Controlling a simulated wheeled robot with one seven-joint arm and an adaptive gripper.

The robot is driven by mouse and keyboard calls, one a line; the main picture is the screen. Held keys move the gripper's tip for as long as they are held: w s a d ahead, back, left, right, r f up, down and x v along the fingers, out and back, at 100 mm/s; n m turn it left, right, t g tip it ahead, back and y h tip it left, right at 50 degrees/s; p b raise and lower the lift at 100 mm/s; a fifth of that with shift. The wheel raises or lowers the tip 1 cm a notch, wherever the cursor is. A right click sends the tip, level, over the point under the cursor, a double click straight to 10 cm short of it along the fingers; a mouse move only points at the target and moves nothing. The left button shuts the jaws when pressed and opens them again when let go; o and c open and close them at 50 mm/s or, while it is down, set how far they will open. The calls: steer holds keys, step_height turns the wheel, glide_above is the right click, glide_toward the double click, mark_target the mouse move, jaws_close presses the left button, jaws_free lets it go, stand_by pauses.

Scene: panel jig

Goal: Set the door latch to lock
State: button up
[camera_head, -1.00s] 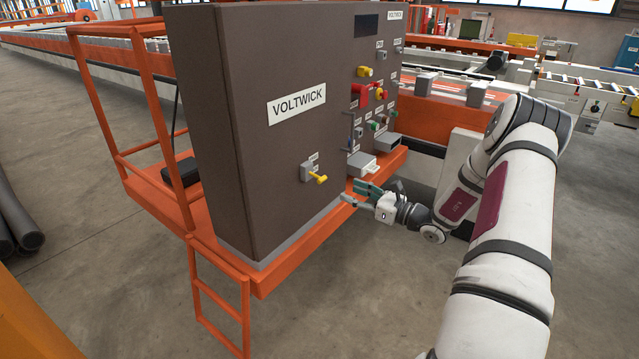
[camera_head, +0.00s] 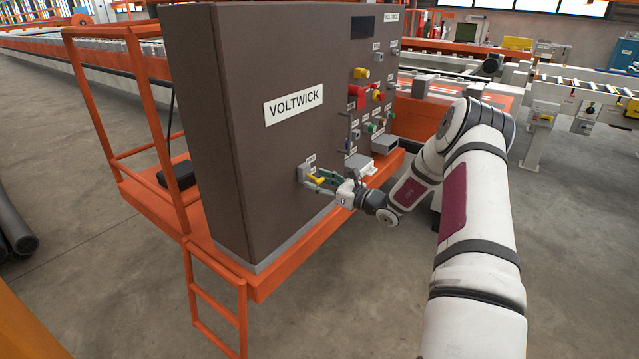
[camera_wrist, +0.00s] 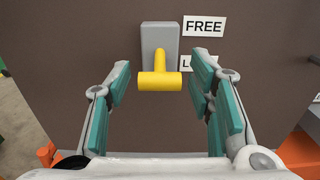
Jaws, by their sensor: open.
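The door latch is a yellow T-shaped handle (camera_wrist: 160,79) on a grey plate (camera_wrist: 160,38) on the brown cabinet side; it also shows in the head view (camera_head: 316,180). In the wrist view a FREE label (camera_wrist: 204,26) is right of the plate's upper part. A second label (camera_wrist: 200,64), mostly hidden by a finger, sits lower and starts with L. The handle's crossbar is at the lower end of the plate. My gripper (camera_wrist: 162,100) is open, its teal fingers to either side of the handle and apart from it. It also shows at the latch in the head view (camera_head: 322,180).
The brown VOLTWICK cabinet (camera_head: 240,150) stands on an orange platform (camera_head: 270,282) with a railing and ladder. Its right face has several switches, a red and yellow one (camera_head: 358,95) and a grey box (camera_head: 384,144). The floor in front is clear.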

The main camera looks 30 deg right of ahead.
jaws_close()
steer(key=f+t+b, duration=0.1)
steer(key=t+b, duration=0.1)
steer(key=b, duration=0.1)
steer(key=shift+w+f+y, duration=0.2)
steer(key=shift+f+y, duration=0.15)
steer(key=shift+y, duration=0.05)
steer(key=shift+w+a+f+t+b, duration=0.15)
steer(key=shift+t+b, duration=0.55)
steer(key=shift+b, duration=0.45)
jaws_free()
steer(key=v, duration=1.2)
steer(key=shift+f, duration=0.1)
